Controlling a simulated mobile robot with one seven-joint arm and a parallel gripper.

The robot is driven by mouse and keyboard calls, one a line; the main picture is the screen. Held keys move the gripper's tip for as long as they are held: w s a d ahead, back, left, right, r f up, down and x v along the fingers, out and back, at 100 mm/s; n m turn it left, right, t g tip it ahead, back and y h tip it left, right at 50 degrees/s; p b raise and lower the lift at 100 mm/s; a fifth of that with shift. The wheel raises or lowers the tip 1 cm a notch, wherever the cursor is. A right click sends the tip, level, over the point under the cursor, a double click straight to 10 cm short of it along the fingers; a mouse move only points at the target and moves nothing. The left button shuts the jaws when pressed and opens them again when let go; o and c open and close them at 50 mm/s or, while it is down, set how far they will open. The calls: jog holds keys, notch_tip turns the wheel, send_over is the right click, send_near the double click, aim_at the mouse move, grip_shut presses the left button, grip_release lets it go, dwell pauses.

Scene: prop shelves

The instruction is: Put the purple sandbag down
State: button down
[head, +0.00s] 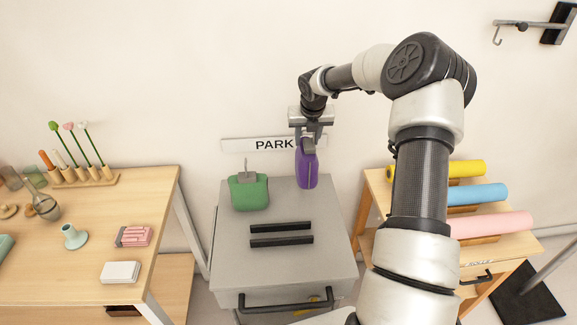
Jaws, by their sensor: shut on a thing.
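The purple sandbag (307,170) hangs upright from my gripper (308,145) at the back right of the grey cabinet top. My gripper points down and is shut on the top of the sandbag. The sandbag's lower end appears over the grey top (235,240); I cannot tell whether it touches the surface. A green sandbag (249,193) with a grey handle stands on the same top, to the left of the purple one.
Two dark bars (281,228) lie in front of the sandbags on the grey top. A PARK sign (262,144) is behind. A wooden table (60,230) with small props stands left; colored rolls (490,222) rest on a wooden stand at right.

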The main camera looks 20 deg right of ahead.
aim_at(309, 147)
notch_tip(309, 147, down, 8)
jog(key=shift+w+f, duration=0.1)
jog(key=shift+f, duration=0.05)
jog(key=c, duration=1.1)
grip_release()
jog(key=shift+s+f, duration=0.2)
jog(key=shift+f, duration=0.05)
jog(key=shift+r, duration=0.1)
jog(key=v, duration=1.2)
jog(key=shift+a, duration=0.1)
